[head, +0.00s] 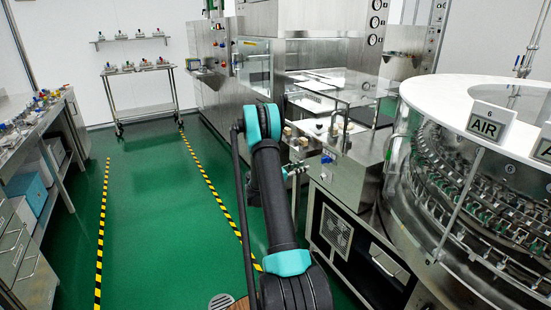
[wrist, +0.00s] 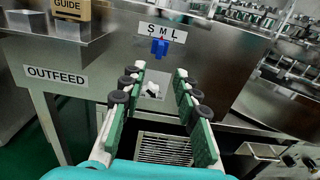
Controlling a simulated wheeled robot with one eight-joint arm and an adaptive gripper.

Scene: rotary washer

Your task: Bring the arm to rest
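My arm (head: 275,190) reaches forward in the middle of the head view. My gripper (head: 297,170) shows there only in part, near the front panel of the steel machine, with much of it hidden behind the arm. In the wrist view my gripper (wrist: 160,75) has its two green-padded fingers apart, with nothing between the pads. A blue selector knob (wrist: 160,46) under an S M L label (wrist: 163,32) lies on the panel beyond the fingertips, apparently untouched. The knob also shows in the head view (head: 327,158).
The round washer (head: 470,180) with AIR signs stands close on the right. An OUTFEED sign (wrist: 57,74) is on the steel front in the wrist view. A workbench (head: 40,135) lines the left and a cart (head: 140,90) stands at the back. The green floor (head: 150,200) is clear.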

